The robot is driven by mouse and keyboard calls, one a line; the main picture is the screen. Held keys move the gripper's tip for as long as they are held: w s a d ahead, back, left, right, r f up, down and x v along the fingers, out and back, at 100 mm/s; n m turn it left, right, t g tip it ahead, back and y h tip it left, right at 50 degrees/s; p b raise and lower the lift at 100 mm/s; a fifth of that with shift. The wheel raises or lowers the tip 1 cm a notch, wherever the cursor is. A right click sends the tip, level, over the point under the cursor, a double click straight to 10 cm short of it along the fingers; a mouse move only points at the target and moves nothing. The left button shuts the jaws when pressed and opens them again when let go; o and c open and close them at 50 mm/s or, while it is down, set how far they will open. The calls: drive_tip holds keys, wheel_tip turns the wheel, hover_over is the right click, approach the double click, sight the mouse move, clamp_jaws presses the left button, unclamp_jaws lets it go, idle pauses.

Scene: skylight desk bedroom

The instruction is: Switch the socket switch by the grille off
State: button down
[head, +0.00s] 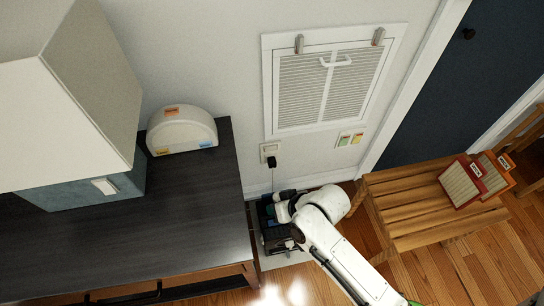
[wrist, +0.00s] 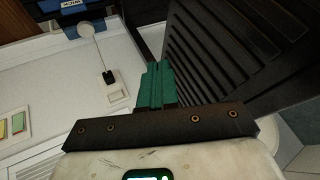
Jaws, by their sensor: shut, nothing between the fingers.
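The pale socket plate (head: 265,148) is on the wall below the left corner of the white louvred grille (head: 325,88). A black plug (head: 271,161) sits in it, with a cable running down. In the wrist view the plate (wrist: 117,88) and plug (wrist: 108,76) show left of my fingers. The switch itself is too small to make out, so its position cannot be told. My gripper (head: 270,210) is low in front of the wall, below the socket and apart from it. Its teal fingers (wrist: 156,84) are shut and empty in the wrist view.
The dark desk (head: 190,215) stands left of my gripper. A wooden bench (head: 415,205) with file boxes (head: 470,182) is at the right. Green and yellow tags (head: 351,139) are on the wall right of the socket. A dark slatted surface (wrist: 220,55) is close beside my fingers.

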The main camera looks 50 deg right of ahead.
sight(268, 150)
drive_tip(key=w+d+f+m+t+h+b, duration=0.2)
drive_tip(key=w+d+f+m+t+b, duration=0.3)
drive_tip(key=w+f+m+b, duration=0.4)
drive_tip(key=d+f+m+t+h+b, duration=0.3)
drive_tip(key=d+f+m+h+b, duration=0.2)
drive_tip(key=d+f+m+h, duration=0.2)
drive_tip(key=d+m+h, duration=0.1)
drive_tip(key=m, duration=0.1)
drive_tip(key=shift+s+d+f+m+t, duration=0.25)
drive_tip(key=shift+m+t, duration=0.05)
drive_tip(key=shift+t, duration=0.1)
drive_tip(key=shift+w+b, duration=0.1)
drive_tip(key=shift+b, duration=0.2)
drive_tip(key=b+x, duration=0.4)
drive_tip(key=x, duration=0.9)
drive_tip(key=shift+w+d, duration=0.25)
drive_tip(key=shift+w, duration=0.05)
